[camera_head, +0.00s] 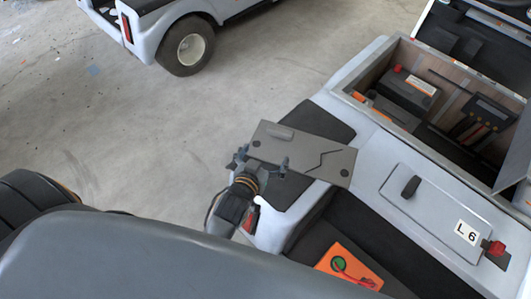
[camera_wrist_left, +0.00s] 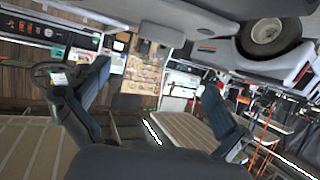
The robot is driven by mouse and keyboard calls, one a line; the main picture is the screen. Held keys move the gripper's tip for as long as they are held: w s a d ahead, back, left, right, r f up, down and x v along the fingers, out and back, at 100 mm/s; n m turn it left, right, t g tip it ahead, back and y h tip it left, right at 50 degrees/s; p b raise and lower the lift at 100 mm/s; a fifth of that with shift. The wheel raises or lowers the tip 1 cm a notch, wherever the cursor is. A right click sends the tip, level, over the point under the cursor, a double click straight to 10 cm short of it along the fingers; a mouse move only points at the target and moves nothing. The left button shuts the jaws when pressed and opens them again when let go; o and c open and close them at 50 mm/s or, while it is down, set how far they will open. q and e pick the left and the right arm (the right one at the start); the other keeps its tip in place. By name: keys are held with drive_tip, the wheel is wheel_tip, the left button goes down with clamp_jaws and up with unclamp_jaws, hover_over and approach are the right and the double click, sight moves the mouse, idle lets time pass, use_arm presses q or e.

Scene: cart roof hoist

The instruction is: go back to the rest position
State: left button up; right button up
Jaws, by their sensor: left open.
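My left gripper (camera_head: 262,160) comes up from the lower left in the head view and shows near the middle of the picture. Its two fingers are spread, and they overlap the near edge of a grey plate (camera_head: 315,156) with a dark jagged line and holes. I cannot tell whether they touch it. The left wrist view also shows the open gripper (camera_wrist_left: 150,105), with its dark blue fingers far apart and only distant background between them. My right gripper is in neither view.
A pale cart body (camera_head: 365,205) fills the right, with an open compartment (camera_head: 425,105) holding batteries and wiring. A lid marked L6 (camera_head: 435,205) and an orange panel (camera_head: 350,265) are nearer. Another cart (camera_head: 165,35) stands behind. Concrete floor (camera_head: 110,120) is clear at left.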

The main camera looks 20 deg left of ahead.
use_arm(q)
drive_tip(key=shift+a, duration=0.1)
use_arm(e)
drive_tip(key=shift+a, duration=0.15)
